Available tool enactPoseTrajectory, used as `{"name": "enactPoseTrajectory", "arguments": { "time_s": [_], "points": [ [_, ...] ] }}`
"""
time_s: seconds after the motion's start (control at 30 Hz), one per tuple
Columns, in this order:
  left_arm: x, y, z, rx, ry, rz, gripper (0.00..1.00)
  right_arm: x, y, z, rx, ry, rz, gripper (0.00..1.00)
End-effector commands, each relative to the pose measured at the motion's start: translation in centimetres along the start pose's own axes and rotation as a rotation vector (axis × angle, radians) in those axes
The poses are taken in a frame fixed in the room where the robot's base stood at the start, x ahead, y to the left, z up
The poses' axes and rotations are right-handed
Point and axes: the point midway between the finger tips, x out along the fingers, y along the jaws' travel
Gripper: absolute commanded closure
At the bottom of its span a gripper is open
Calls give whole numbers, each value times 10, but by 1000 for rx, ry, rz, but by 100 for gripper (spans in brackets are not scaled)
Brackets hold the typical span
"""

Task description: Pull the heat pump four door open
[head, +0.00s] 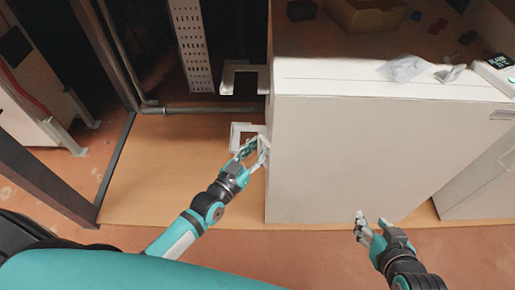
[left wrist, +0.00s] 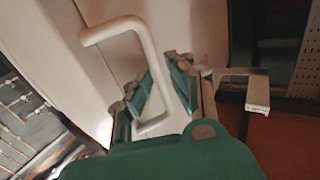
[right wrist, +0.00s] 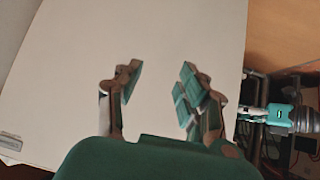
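The white heat pump panel (head: 390,150), which looks like the door, faces me in the head view. A white U-shaped handle (left wrist: 148,55) stands out from a pale panel in the left wrist view. My left gripper (head: 255,148) is at the left edge of the white unit. In its wrist view the fingers (left wrist: 158,92) are open on either side of the handle's bar; contact is not clear. My right gripper (head: 362,225) is low in front of the panel. Its fingers (right wrist: 160,85) are open and empty, with the plain panel (right wrist: 165,40) behind them.
A white bracket (head: 244,68) stands out left of the unit; a second pale bracket (head: 237,127) is beside my left gripper. A box (head: 365,14), plastic bags (head: 404,69) and a small display device (head: 497,68) lie on top. Dark posts (head: 40,165) stand at left. Floor in front is clear.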

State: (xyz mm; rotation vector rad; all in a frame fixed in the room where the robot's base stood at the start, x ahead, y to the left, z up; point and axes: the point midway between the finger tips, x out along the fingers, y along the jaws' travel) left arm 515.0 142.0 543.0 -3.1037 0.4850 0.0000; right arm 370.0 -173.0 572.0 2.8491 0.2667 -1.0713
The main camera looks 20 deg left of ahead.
Motion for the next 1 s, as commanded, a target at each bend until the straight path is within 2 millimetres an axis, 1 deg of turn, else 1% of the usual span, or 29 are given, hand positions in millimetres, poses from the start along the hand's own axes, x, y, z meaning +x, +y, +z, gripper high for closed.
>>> {"name": "enactPoseTrajectory", "arguments": {
  "time_s": [0.03, 0.13, 0.73, 0.77, 0.87, 1.0],
  "points": [
    [0, 0, 0, 0, 0, 0, 86, 0, 0, 0, 0, 0, 0, 60],
    [0, 0, 0, 0, 0, 0, 100, 0, 0, 0, 0, -1, 0, 60],
    [-3, 2, 0, -1, 0, -4, 100, -1, 0, 2, 0, -14, 1, 60],
    [-4, 2, 0, -1, 0, -6, 100, -2, 0, 4, 0, -25, 1, 60],
    [-11, 6, 0, -4, -2, -15, 100, -7, 2, 20, 2, -103, 5, 60],
    [-25, 14, -1, -4, -4, -36, 100, -18, 6, 46, 5, -244, 13, 60]
  ]
}}
